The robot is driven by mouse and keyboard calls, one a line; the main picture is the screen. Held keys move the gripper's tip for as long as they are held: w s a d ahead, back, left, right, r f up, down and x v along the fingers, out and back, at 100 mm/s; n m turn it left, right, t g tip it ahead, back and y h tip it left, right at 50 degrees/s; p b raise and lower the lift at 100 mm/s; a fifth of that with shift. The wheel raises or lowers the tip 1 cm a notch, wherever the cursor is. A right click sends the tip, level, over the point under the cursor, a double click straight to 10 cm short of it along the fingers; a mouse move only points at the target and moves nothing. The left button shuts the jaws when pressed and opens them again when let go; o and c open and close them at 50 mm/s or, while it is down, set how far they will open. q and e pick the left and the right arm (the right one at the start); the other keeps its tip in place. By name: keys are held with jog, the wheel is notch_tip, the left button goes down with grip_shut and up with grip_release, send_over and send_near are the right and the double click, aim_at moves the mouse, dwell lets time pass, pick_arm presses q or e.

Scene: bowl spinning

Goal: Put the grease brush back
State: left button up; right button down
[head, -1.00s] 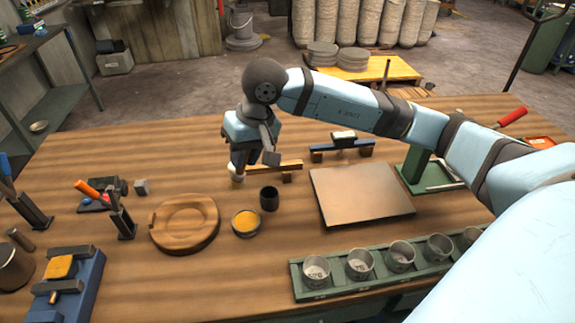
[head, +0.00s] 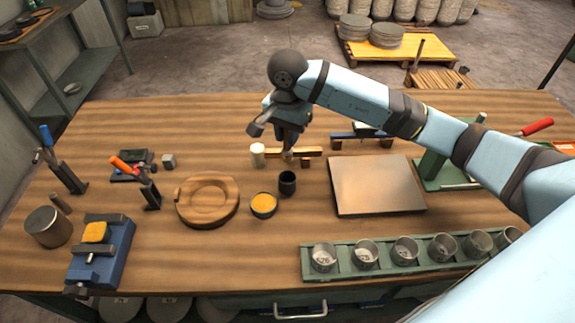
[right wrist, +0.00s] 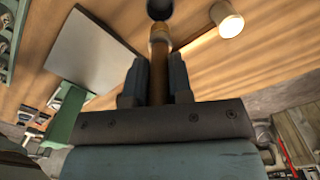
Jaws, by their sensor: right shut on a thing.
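My right gripper (head: 289,142) is shut on the grease brush (head: 288,155), a slim stick with a brownish lower end. In the right wrist view the brush (right wrist: 159,62) stands between the two fingers (right wrist: 158,82). A small black cup (head: 287,183) stands on the bench just in front of the brush; it also shows at the top of the right wrist view (right wrist: 160,8). The brush end points toward the cup and looks outside it, though the exact gap is unclear. A round tin of yellow grease (head: 263,205) stands left of the cup. My left gripper is out of view.
A round wooden ring base (head: 207,199) lies left, a flat metal plate (head: 376,185) right. A green rack of tins (head: 334,267) lies in front.

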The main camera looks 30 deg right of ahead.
aim_at(287, 149)
notch_tip(287, 149, down, 6)
jog(key=shift+f+p, duration=0.25)
jog(key=shift+p, duration=0.1)
notch_tip(287, 149, down, 4)
jog(key=shift+f+p, duration=0.25)
jog(key=shift+p, duration=0.05)
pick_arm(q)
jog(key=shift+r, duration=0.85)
pick_arm(e)
jog(key=shift+f, duration=0.1)
jog(key=shift+f, duration=0.15)
jog(key=c, duration=1)
grip_release()
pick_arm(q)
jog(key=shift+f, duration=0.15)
